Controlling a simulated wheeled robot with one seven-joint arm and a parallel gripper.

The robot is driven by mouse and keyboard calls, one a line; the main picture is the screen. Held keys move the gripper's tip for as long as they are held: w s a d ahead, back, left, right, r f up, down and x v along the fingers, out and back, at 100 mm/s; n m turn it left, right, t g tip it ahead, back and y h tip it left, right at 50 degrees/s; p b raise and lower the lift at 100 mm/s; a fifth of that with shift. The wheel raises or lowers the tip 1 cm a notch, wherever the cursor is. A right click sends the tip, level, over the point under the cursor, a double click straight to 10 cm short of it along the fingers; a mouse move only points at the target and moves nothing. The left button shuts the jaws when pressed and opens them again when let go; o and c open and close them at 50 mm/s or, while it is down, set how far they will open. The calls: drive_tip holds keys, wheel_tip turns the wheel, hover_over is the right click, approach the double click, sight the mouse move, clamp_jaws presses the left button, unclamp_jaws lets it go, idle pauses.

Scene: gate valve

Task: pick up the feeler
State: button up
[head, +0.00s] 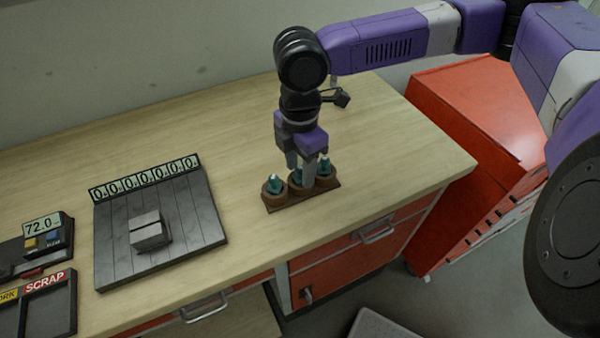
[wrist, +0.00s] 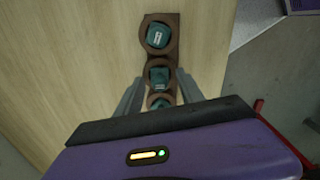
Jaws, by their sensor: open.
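Three teal pieces stand in a row in the round cups of a brown wooden rack (head: 272,206) near the bench's front edge: a left one (head: 274,184), a middle one (head: 297,176) and a right one (head: 324,166). I cannot tell from their looks which is the feeler. In the wrist view the far piece (wrist: 157,35) has a pale label, and the middle piece (wrist: 159,75) lies between my fingertips. My gripper (head: 300,174) points down over the rack, open, with a finger on either side of the middle piece. The nearest piece (wrist: 158,102) is partly hidden by my gripper.
A dark slatted plate (head: 190,225) with a row of zero readouts carries a grey block (head: 149,231). A device reading 72.0 (head: 42,226) and a tray marked SCRAP (head: 45,283) lie at far left. A red cabinet (head: 470,110) stands right of the bench. Bare wood lies between plate and rack.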

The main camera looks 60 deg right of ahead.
clamp_jaws()
drive_tip(key=shift+r, duration=0.15)
